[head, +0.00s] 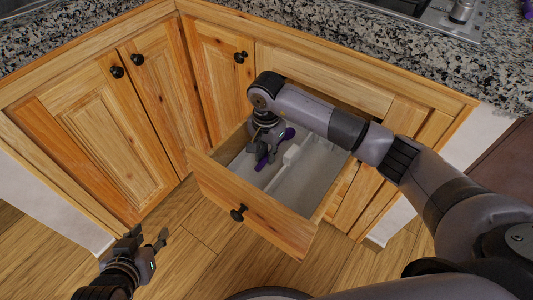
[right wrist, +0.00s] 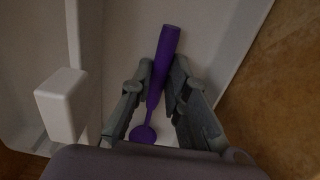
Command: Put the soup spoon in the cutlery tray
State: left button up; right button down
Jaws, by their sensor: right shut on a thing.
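The soup spoon is purple, with its handle (right wrist: 168,45) and small round bowl (right wrist: 143,133) in the right wrist view. In the head view its purple ends (head: 289,133) show on both sides of my right gripper (head: 266,148). My right gripper is shut on the spoon, its fingers on either side of the handle. The spoon is over or inside the white cutlery tray (head: 318,170) in the open drawer; whether it touches the tray floor I cannot tell. My left gripper (head: 149,240) is open and empty, low at the left, away from the drawer.
The wooden drawer (head: 250,208) is pulled out, with a dark knob on its front. A white upright piece (right wrist: 62,105) stands in the tray beside the spoon. Closed cabinet doors (head: 105,125) are at left, and a granite counter (head: 240,30) is above. Wooden floor lies below.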

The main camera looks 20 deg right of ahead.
pick_arm(q)
jog(key=shift+w+r, duration=0.2)
jog(key=shift+w, duration=0.1)
pick_arm(e)
jog(key=c, duration=1.5)
grip_release()
jog(key=shift+c, duration=0.2)
pick_arm(q)
jog(key=shift+d, duration=0.1)
pick_arm(e)
jog(key=shift+r, duration=0.1)
pick_arm(q)
jog(key=s+a+f+g+p, duration=0.1)
jog(key=s+f+g, duration=0.1)
jog(key=s, duration=0.3)
jog(key=s+a+f+g+y+p, duration=0.1)
jog(key=s+a+f+g, duration=0.1)
jog(key=s, duration=0.3)
jog(key=shift+s+a+g, duration=0.25)
jog(key=shift+s+g, duration=0.1)
jog(key=shift+g, duration=0.45)
pick_arm(e)
notch_tip(320, 180, up, 12)
